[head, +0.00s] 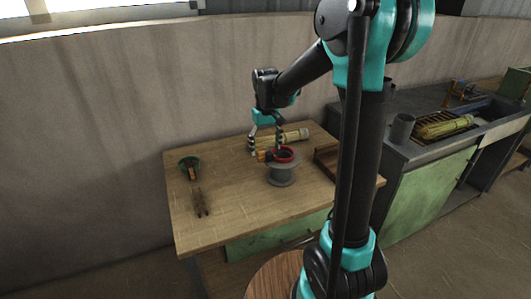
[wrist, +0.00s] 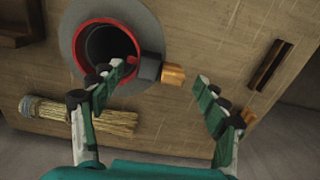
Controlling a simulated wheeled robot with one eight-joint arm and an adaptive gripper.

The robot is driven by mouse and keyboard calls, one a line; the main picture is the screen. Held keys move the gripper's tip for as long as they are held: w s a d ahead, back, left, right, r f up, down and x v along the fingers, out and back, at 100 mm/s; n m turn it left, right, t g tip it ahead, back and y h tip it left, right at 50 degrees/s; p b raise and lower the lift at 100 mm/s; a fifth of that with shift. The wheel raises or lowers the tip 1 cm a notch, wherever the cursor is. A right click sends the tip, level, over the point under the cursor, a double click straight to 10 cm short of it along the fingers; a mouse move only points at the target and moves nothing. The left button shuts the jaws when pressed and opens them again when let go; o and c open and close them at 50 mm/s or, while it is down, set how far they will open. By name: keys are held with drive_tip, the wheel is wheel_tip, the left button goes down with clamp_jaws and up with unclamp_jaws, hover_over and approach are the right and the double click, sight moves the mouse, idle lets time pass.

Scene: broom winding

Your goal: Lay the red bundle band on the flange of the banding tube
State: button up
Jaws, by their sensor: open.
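The banding tube (head: 281,174) stands upright on the table like a grey spool. Its round flange (wrist: 142,22) shows from above in the wrist view. The red bundle band (head: 284,150) lies on the flange, around the dark tube opening; it also shows in the wrist view (wrist: 82,37). A dark block with a wooden grip (wrist: 174,74) sticks out from the band past the flange edge. My gripper (wrist: 160,78) is open, its fingers on either side of this grip with gaps. One finger overlaps the opening and hides part of the band. The gripper also shows in the head view (head: 265,151).
A straw bundle (head: 292,136) lies behind the tube. A green band with a wooden grip (head: 188,163) and a brown wooden piece (head: 200,203) lie at the left. A brown tray (head: 326,163) is at the right.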

wheel_tip(320, 180, up, 9)
drive_tip(key=s+d+f+m+t, duration=0.2)
drive_tip(key=s+d+f, duration=0.3)
drive_tip(key=s+f, duration=0.4)
drive_tip(key=s+d+f+m+t, duration=0.1)
drive_tip(key=s+d+f, duration=0.5)
drive_tip(key=s, duration=0.6)
wheel_tip(320, 180, down, 3)
drive_tip(key=shift+s+d+r+m+t, duration=0.2)
drive_tip(key=shift+m+t, duration=0.2)
drive_tip(key=shift+t, duration=0.2)
